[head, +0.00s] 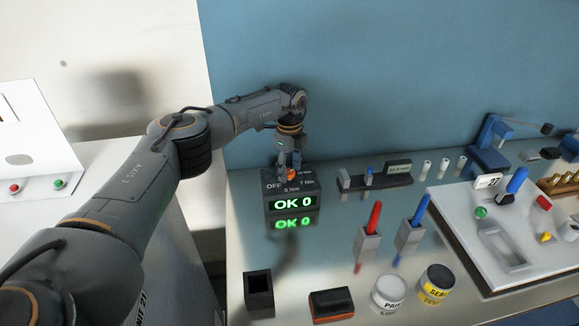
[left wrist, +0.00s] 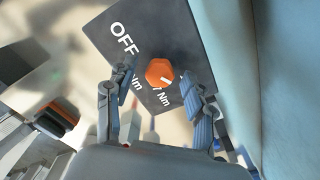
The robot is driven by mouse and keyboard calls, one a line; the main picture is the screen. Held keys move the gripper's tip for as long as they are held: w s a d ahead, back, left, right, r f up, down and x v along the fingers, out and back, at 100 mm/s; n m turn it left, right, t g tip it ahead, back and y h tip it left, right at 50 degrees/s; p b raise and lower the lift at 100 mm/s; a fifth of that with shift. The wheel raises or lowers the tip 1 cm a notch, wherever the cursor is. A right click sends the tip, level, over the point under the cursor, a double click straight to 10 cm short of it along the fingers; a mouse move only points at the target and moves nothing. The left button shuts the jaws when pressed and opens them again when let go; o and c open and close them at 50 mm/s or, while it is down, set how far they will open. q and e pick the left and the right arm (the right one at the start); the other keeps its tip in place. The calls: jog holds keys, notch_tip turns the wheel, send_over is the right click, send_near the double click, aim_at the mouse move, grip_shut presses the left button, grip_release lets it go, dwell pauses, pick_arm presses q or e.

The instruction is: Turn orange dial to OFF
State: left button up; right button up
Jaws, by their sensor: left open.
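The orange dial (left wrist: 160,72) is a hexagonal knob with a white pointer line on the dark top plate (left wrist: 110,18) of a box. In the left wrist view its pointer is directed toward the lower right, near an "Nm" label and away from the word OFF. In the head view the box (head: 268,205) shows a green "OK 0" display, and the dial (head: 292,174) is partly hidden by my left gripper (head: 289,172). My left gripper, in the left wrist view (left wrist: 160,88), is open, with one finger on each side of the dial. Contact cannot be told. My right gripper is out of view.
A black holder (head: 373,182) stands right of the box. Red (head: 374,217) and blue (head: 420,210) tools stand in grey blocks in front. A black open container (head: 258,290), a brush-like block (head: 331,304) and two jars (head: 388,294) are near the front edge. A blue wall rises behind.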

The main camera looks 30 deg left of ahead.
pick_arm(q)
grip_shut()
